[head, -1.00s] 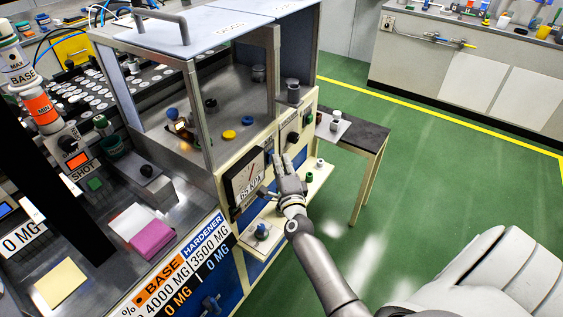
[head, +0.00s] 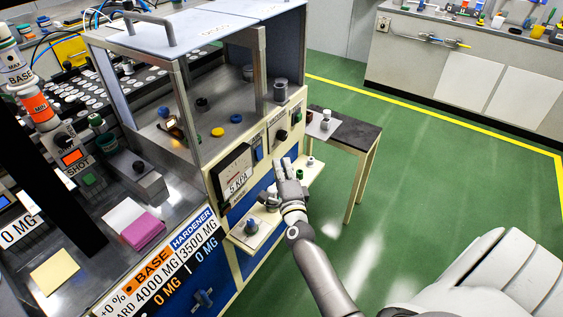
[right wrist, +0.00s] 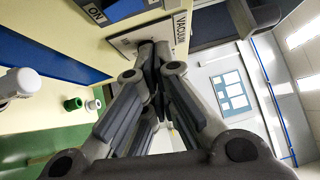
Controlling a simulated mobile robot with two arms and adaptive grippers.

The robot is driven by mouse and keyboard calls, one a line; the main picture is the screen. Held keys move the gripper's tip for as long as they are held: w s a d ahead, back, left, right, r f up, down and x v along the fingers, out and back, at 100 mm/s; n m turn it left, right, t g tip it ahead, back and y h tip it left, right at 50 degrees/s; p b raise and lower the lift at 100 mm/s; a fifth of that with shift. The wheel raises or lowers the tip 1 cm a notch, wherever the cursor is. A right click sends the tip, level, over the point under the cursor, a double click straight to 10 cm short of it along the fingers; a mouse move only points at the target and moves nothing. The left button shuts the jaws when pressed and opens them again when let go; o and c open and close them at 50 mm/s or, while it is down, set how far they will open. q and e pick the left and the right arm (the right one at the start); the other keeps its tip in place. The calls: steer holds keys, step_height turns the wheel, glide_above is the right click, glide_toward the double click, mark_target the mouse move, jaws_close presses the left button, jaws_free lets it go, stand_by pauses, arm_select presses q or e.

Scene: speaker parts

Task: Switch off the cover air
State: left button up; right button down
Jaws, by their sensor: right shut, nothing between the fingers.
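The cream front panel of the glazed cover box (head: 201,100) carries a dial gauge (head: 234,170) reading about 5 kPa. A blue switch (head: 258,149) sits just right of the gauge, and a dark round knob (head: 282,134) sits further right. Their small labels are hard to read in the head view. My right gripper (head: 285,163) is shut and empty in front of the panel, below the knob. In the right wrist view its closed fingertips (right wrist: 153,46) are close to a plate labelled VACUUM, with an ON label beside it; contact is unclear. My left gripper is not in view.
A narrow shelf (head: 252,232) with small knobs juts out below the panel. A dark side table (head: 350,133) with a small white item stands to the right. Green floor is open beyond. A bench with a pink pad (head: 143,232) is at left.

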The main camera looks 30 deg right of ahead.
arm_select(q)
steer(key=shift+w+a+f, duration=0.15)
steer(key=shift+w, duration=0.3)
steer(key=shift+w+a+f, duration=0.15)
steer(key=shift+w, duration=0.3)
arm_select(e)
steer(key=v, duration=0.7)
steer(key=shift+a+r, duration=0.25)
steer(key=shift+r, duration=0.25)
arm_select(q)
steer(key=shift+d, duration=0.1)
arm_select(e)
steer(key=shift+f, duration=0.1)
